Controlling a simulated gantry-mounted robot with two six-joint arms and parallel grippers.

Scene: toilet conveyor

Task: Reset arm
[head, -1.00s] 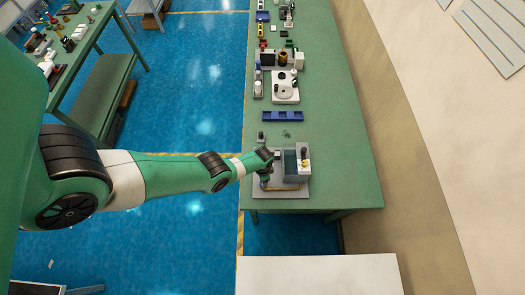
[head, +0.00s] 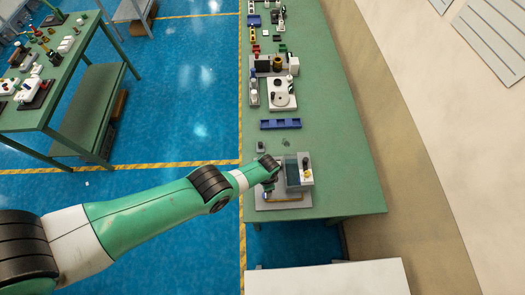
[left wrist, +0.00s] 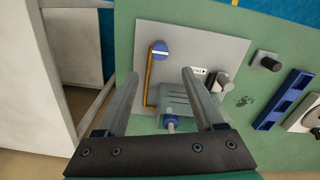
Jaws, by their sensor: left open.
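My left gripper (head: 271,183) is at the near end of the long green table (head: 340,170), beside a small station on a light grey base plate (head: 285,204). In the left wrist view, the left gripper (left wrist: 158,98) is open, with its two fingers apart and nothing between them at the tips. A grey box-like unit (head: 306,174) stands on the plate. In the left wrist view, a blue round knob (left wrist: 160,50) with a yellow tube (left wrist: 149,80) lies beyond the fingers. A blue-tipped fitting (left wrist: 170,121) shows between the finger bases. My right gripper is not seen.
A blue tray (head: 281,124) and a white unit with a round disc (head: 282,93) stand farther along the table. A small dark cylinder (left wrist: 267,61) stands beside the plate. A white surface (head: 328,278) is at the near side. Another green table (head: 60,75) stands left.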

